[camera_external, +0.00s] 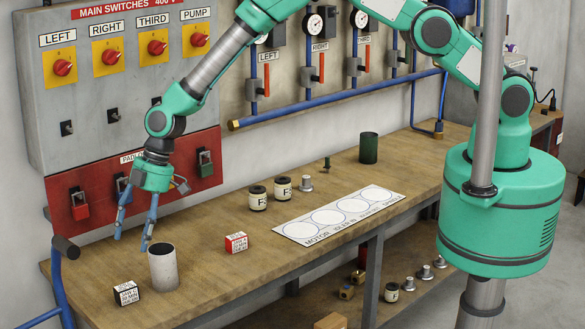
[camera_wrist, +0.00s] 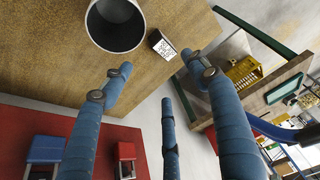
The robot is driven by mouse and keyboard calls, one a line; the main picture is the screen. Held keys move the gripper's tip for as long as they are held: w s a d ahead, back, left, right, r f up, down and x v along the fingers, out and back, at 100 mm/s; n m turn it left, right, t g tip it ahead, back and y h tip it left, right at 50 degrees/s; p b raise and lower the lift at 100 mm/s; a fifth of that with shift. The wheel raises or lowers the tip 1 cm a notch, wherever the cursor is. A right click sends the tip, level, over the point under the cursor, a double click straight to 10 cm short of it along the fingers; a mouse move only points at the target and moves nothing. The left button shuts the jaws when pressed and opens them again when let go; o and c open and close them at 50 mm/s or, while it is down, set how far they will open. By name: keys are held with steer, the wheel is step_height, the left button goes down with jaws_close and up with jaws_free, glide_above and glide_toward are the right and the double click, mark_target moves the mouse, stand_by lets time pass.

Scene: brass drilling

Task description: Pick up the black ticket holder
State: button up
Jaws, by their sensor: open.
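The black ticket holder (camera_external: 126,293), a small dark box with white labelled faces, sits on the wooden bench near its front left corner. It also shows in the wrist view (camera_wrist: 163,44), close to the bench edge. My gripper (camera_external: 134,238) hangs over the bench's left end with its blue fingers pointing down. It is open and empty, behind and above the black holder and apart from it. In the wrist view the fingertips (camera_wrist: 157,64) are spread, and the holder shows beyond them.
A grey open cylinder (camera_external: 163,267) stands just right of the black holder, close to my fingers. A red labelled box (camera_external: 236,242) lies farther right. Padlocks hang on the red panel (camera_external: 130,180) behind. A blue rail (camera_external: 60,285) stands at the bench's left end.

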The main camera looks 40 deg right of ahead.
steer(key=p, duration=0.1)
glide_above(126, 284)
steer(key=d, duration=0.2)
steer(key=shift+f, duration=3.85)
steer(key=shift+f, duration=0.1)
steer(key=shift+p+x, duration=0.95)
steer(key=shift+x, duration=1.55)
steer(key=shift+s+a, duration=0.1)
steer(key=shift+s, duration=0.05)
steer(key=shift+c, duration=0.6)
steer(key=c, duration=1.2)
